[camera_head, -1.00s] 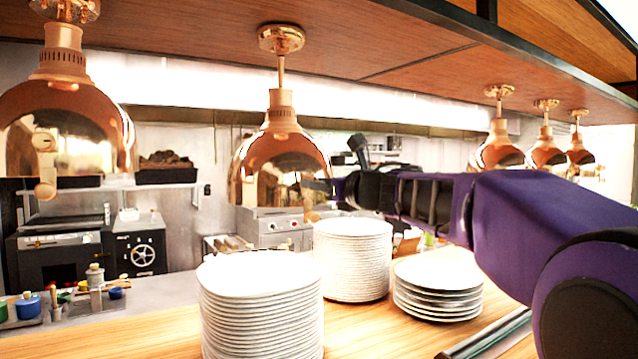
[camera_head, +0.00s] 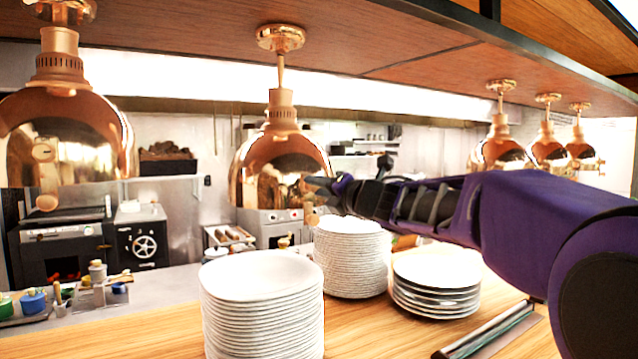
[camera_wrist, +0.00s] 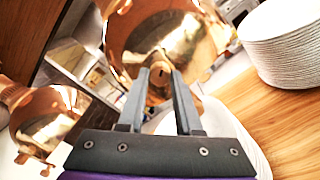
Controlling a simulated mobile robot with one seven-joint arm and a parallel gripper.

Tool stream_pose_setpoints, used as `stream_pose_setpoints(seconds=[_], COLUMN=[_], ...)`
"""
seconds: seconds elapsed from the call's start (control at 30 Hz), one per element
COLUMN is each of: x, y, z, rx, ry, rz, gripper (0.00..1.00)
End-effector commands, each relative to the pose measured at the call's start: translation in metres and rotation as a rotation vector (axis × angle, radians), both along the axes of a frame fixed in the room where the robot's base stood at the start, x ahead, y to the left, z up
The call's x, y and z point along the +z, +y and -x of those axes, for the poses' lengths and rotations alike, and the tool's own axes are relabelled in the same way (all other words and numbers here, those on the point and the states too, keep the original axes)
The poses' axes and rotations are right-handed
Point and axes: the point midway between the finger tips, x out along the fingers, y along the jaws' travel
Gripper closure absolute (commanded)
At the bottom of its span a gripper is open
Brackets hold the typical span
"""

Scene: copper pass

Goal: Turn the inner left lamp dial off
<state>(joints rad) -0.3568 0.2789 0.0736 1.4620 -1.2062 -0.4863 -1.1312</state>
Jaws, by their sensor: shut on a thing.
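The inner left lamp (camera_head: 280,150) is a copper dome hanging from the shelf, in the middle of the head view. Its shiny dome (camera_wrist: 125,40) fills the top of the wrist view. My gripper (camera_head: 310,187) reaches it from the right, at the lower right of the dome. In the wrist view, my gripper (camera_wrist: 160,80) has its two grey fingers shut on the lamp's small copper dial (camera_wrist: 159,73), which sits between the tips. In the head view my fingers partly cover the dial; a small brass knob shows just below them.
A larger copper lamp (camera_head: 65,140) hangs at the far left, and several more hang at the right. Stacks of white plates (camera_head: 262,310) stand on the wooden counter (camera_head: 150,335) below my arm. The wooden shelf (camera_head: 200,30) runs overhead.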

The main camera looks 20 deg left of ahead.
Motion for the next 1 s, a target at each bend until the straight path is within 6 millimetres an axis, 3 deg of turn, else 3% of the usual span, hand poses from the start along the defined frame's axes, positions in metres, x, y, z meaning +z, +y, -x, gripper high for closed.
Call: stream_pose_setpoints(seconds=[0.5,1.0], x=[0.0007,0.0007], y=[-0.0002,0.0002], z=[0.0001,0.0005], rx=[0.0,0.0], ry=[0.321,0.432], rz=[-0.276,-0.371], gripper=[1.0,1.0])
